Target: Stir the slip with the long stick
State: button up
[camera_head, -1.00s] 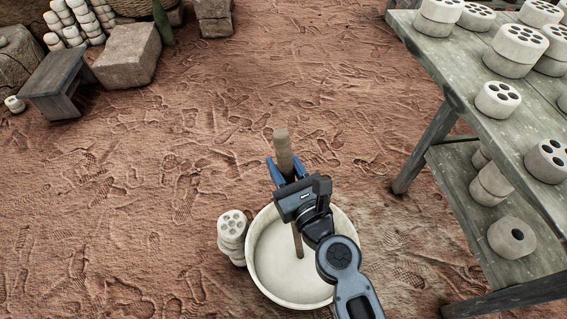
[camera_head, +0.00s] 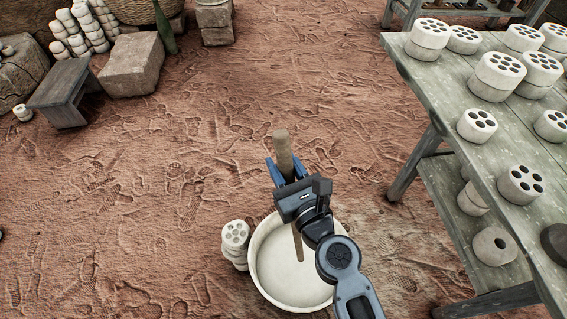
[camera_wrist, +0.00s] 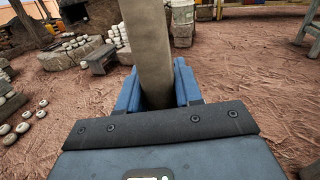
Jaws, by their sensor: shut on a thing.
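The long stick (camera_head: 282,152) is brown and held near its upper part in my gripper (camera_head: 287,174), which is shut on it. The stick slants slightly, and its lower part shows below the gripper against the pale slip (camera_head: 288,265). The slip lies in a round off-white basin (camera_head: 258,276) on the ground. I cannot tell how deep the stick's lower end reaches. In the wrist view the stick (camera_wrist: 147,45) rises between the blue fingers (camera_wrist: 159,92). My arm hides the right part of the basin.
A stack of pierced clay discs (camera_head: 235,240) stands close to the basin's left side. A wooden shelf table (camera_head: 440,95) with several pierced pieces stands at right. A small bench (camera_head: 62,85) and a stone block (camera_head: 133,65) are at upper left. The ground between is open.

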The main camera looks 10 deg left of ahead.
aim_at(283, 134)
jog(key=shift+r+p, duration=3.45)
jog(key=shift+r, duration=0.25)
notch_tip(283, 134, up, 5)
jog(key=p, duration=0.5)
jog(key=shift+r, duration=0.1)
